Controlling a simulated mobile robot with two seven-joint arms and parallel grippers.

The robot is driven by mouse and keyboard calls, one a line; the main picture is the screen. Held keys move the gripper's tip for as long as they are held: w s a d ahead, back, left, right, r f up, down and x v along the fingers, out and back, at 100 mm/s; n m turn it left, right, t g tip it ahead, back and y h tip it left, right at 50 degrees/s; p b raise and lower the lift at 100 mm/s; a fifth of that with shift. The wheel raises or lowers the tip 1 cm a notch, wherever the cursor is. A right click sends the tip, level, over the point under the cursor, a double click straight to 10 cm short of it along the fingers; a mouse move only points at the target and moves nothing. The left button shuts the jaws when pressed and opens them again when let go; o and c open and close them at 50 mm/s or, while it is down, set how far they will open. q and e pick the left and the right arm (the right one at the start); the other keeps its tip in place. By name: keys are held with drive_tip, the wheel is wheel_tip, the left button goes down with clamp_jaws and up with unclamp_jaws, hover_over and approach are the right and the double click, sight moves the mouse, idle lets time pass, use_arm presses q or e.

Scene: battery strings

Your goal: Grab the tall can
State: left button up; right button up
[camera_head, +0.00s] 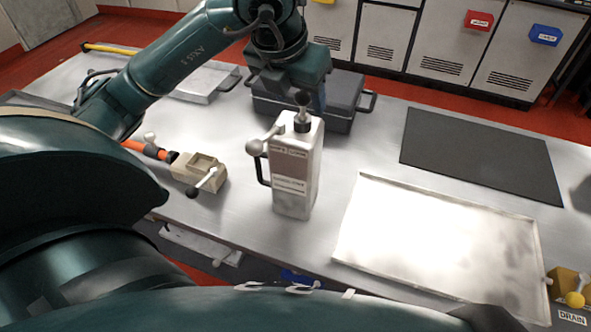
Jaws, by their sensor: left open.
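The tall can (295,175) is a pale, box-shaped container with printed labels, a dark side handle, a grey ball-ended lever and a dark cap on top. It stands upright on the metal workbench, near the middle of the head view. My left arm comes in from the left, and my left gripper (306,90) is above and just behind the can's top. The gripper is open; its fingertips are hard to make out, and I cannot tell whether they touch the can. My right gripper is not in view.
A dark grey case (345,97) lies behind the can. A beige device (200,173) with an orange handle is to the left. A shallow metal tray (345,222) and a black mat (480,155) are to the right. A yellow drain block (568,285) sits at the right edge.

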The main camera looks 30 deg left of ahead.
sight(302, 117)
use_arm(q)
drive_tip(key=p+x, duration=0.1)
drive_tip(key=x, duration=0.4)
drive_tip(key=shift+s+f, duration=0.15)
drive_tip(key=shift+s, duration=0.05)
clamp_jaws()
idle(0.4)
idle(0.3)
